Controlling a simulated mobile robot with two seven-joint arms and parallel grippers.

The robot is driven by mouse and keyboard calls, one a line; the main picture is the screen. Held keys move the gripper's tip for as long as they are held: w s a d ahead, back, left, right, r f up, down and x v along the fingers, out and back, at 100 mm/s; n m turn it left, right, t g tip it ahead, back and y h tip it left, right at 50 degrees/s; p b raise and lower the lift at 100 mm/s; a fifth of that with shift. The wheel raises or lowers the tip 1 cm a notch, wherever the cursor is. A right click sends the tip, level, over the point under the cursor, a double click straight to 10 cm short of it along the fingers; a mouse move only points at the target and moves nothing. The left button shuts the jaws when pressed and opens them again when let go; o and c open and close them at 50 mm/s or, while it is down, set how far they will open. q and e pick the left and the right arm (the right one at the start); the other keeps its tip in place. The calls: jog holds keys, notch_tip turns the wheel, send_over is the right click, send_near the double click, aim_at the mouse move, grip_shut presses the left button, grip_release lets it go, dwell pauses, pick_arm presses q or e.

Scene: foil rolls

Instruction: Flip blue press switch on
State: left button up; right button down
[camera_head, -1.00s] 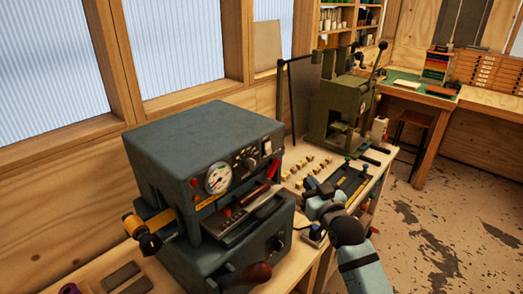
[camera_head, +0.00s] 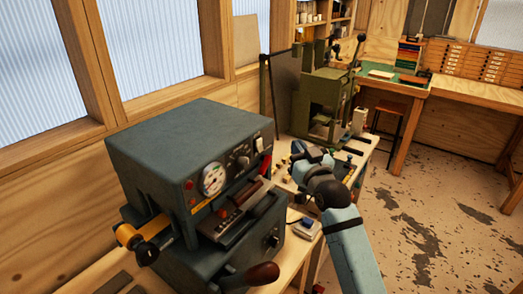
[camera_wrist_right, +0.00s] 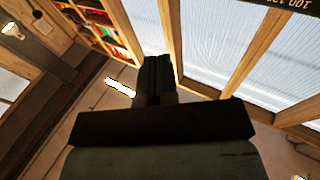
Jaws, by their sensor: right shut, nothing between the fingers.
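The blue-grey press (camera_head: 190,135) stands on the bench at left centre in the head view. Its front panel has a gauge, knobs and a small pale switch (camera_head: 258,139) at the upper right edge. The switch is too small to tell its position. My right gripper (camera_head: 298,150) is right of the press panel, apart from the switch, above the bench. In the right wrist view its dark fingers (camera_wrist_right: 157,72) are together with nothing between them. The switch and press do not show there. My left gripper is not in view.
A green press (camera_head: 322,100) stands farther back on the bench. The press's dark red handle (camera_head: 262,273) sticks out in front. Floor at the right is clear.

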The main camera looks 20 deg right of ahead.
aim_at(259, 145)
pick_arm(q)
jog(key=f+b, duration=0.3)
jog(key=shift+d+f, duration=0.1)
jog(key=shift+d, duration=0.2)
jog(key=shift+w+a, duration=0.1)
pick_arm(e)
jog(key=w+a+f, duration=0.3)
jog(key=w+a, duration=0.1)
jog(key=w, duration=0.3)
jog(key=shift+f, duration=0.15)
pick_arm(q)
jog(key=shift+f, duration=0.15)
pick_arm(e)
jog(key=shift+a, duration=0.1)
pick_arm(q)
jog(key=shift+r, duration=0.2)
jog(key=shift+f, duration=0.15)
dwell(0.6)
pick_arm(e)
jog(key=shift+w, duration=0.1)
jog(key=shift+w+a+f, duration=0.15)
jog(key=shift+w+a, duration=0.05)
jog(key=shift+w, duration=0.05)
